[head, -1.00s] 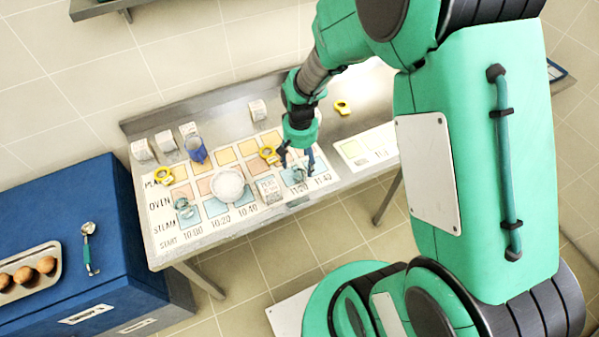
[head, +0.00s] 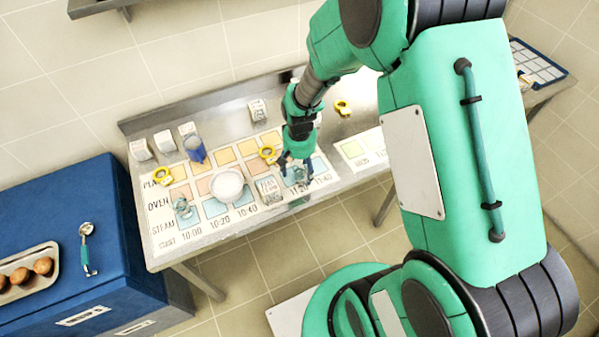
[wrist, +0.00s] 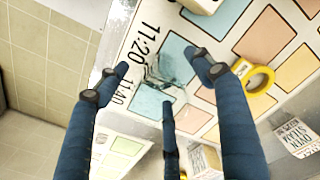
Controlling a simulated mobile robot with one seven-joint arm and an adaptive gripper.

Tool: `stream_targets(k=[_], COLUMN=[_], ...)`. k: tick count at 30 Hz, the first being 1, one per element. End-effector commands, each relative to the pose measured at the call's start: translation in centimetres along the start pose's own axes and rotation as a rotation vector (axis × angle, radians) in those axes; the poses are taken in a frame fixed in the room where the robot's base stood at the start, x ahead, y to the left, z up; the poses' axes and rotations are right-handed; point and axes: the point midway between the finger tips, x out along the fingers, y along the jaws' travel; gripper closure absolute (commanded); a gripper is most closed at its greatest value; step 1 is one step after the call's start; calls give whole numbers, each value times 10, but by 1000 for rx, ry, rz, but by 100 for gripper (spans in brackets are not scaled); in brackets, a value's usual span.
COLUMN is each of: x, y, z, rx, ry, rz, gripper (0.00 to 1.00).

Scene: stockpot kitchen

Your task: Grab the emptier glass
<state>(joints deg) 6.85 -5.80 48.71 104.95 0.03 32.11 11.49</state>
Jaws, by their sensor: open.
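A clear glass (wrist: 172,66) stands near the blue square by the 11:20 mark, between the spread fingers of my gripper (wrist: 160,84) in the wrist view. In the head view my gripper (head: 294,160) is low over this glass (head: 299,173), fingers open and pointing down. I cannot tell whether any finger touches it. A second clear glass (head: 184,208) stands on the left of the chart, near the 10:00 column. The fill levels are too small to read.
A white bowl (head: 227,185) and a labelled block (head: 268,189) stand left of my gripper. Yellow tape rolls (head: 268,154) and small labelled boxes (head: 257,110) lie further back. A blue cabinet (head: 70,220) with an egg tray and ladle is at the left.

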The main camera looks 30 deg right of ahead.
Motion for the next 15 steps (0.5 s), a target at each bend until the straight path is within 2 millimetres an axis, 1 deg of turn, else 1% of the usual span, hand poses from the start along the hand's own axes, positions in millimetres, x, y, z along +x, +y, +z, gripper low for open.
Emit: stream_targets(k=[2, 3, 5, 6, 11, 12, 15], x=[0, 0, 0, 0, 0, 0, 0], y=[0, 0, 0, 0, 0, 0, 0], z=[0, 0, 0, 0, 0, 0, 0], rx=[0, 0, 0, 0, 0, 0, 0], ry=[0, 0, 0, 0, 0, 0, 0], rz=[0, 0, 0, 0, 0, 0, 0], gripper=[33, 35, 47, 55, 87, 90, 90])
